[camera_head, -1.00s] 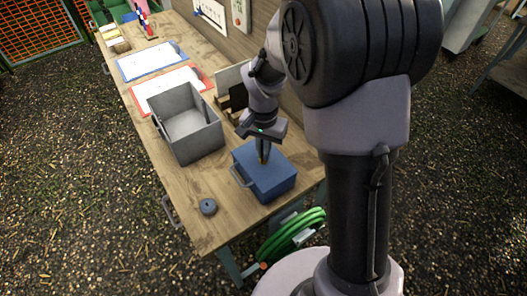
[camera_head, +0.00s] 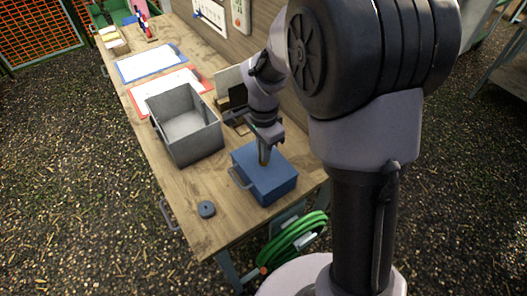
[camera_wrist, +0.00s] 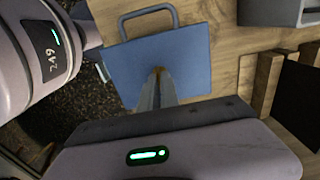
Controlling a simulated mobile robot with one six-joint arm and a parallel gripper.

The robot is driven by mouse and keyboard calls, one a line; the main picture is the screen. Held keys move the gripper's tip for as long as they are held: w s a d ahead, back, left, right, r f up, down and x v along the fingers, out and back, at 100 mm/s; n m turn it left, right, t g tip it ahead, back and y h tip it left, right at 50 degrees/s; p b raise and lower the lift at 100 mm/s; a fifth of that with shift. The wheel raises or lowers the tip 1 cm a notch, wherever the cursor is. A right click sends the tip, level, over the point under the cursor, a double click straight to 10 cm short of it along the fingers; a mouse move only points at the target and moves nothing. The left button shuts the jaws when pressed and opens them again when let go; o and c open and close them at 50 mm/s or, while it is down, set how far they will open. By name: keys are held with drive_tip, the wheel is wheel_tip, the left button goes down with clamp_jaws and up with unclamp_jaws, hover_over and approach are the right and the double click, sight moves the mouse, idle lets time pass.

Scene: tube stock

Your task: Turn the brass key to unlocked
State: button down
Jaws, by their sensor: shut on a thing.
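The blue box (camera_head: 272,185) sits on the near end of the wooden table, with its handle (camera_head: 238,178) on the left side. My gripper (camera_head: 263,163) points down at the top of the box and is shut on the brass key. In the wrist view the fingertips (camera_wrist: 157,74) come together over the middle of the blue lid (camera_wrist: 190,62). Only a small brass-coloured bit of the key (camera_wrist: 158,70) shows at the fingertips; the fingers hide the rest, so its angle cannot be told.
A grey open bin (camera_head: 185,125) stands behind the box to the left. A dark round puck (camera_head: 207,209) lies near the front edge. Red (camera_head: 203,81) and blue (camera_head: 151,63) clipboards lie farther back. A green hose (camera_head: 293,240) hangs below the table.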

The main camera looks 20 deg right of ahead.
idle(0.4)
drive_tip(key=c, duration=1.6)
unclamp_jaws()
wheel_tip(320, 180, up, 18)
drive_tip(key=p, duration=0.6)
drive_tip(key=shift+f, duration=0.25)
drive_tip(key=s+a+f+n+t+y+b, duration=0.1)
drive_tip(key=s+a+n+t+b, duration=0.1)
drive_tip(key=s+n, duration=0.3)
drive_tip(key=s+a+n+t+y+b, duration=0.1)
drive_tip(key=s+a+n+t+b, duration=0.1)
drive_tip(key=s, duration=1.2)
drive_tip(key=n+t+b, duration=0.1)
drive_tip(key=n+b, duration=0.1)
drive_tip(key=n, duration=0.1)
drive_tip(key=shift+f+t+b, duration=0.4)
